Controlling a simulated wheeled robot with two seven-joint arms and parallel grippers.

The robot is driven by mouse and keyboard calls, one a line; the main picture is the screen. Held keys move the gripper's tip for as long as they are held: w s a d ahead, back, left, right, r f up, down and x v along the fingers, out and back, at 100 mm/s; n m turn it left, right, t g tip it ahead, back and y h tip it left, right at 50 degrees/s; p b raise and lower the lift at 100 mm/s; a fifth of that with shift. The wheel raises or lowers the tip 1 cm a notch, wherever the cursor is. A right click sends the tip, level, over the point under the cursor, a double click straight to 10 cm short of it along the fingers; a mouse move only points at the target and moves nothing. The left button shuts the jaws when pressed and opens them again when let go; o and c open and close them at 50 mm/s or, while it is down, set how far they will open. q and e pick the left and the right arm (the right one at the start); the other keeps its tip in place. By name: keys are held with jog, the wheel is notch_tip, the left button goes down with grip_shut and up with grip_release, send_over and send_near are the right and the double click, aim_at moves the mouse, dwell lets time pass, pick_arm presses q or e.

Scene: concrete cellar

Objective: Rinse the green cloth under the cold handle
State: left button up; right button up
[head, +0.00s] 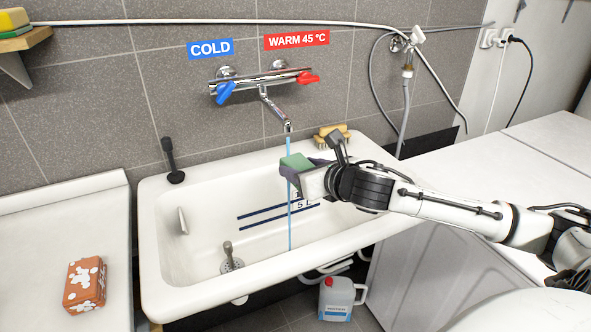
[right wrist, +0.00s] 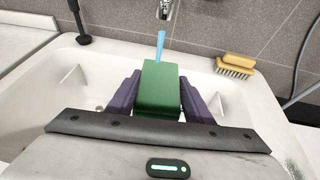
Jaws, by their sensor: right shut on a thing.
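My right gripper (head: 298,174) is shut on the green cloth (head: 297,160), a folded block, above the sink basin (head: 160,225). In the right wrist view the cloth (right wrist: 158,88) sits between the two purple fingers. A bluish water stream (head: 290,215) falls from the tap spout (head: 286,124) into the basin. It lines up with the cloth's far end; I cannot tell whether it touches the cloth. The blue handle (head: 224,93) is under the COLD sign (head: 210,49); the red handle (head: 306,78) is under the WARM sign (head: 297,39). My left gripper is not in view.
A yellow brush (head: 332,134) lies on the sink's back rim, near my right gripper. A black upright tool (head: 170,160) stands at the back left corner. An orange patterned block (head: 85,284) lies on the left counter. A canister (head: 341,299) stands below the sink.

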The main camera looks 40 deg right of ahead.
jog(key=shift+a, duration=0.1)
jog(key=s+a, duration=0.4)
jog(key=a, duration=0.2)
jog(key=shift+a, duration=0.35)
dwell(1.2)
jog(key=shift+s, duration=0.1)
jog(key=s+a+r, duration=0.2)
jog(key=a+r, duration=0.2)
jog(key=shift+s, duration=0.3)
dwell(0.4)
jog(key=shift+a, duration=0.1)
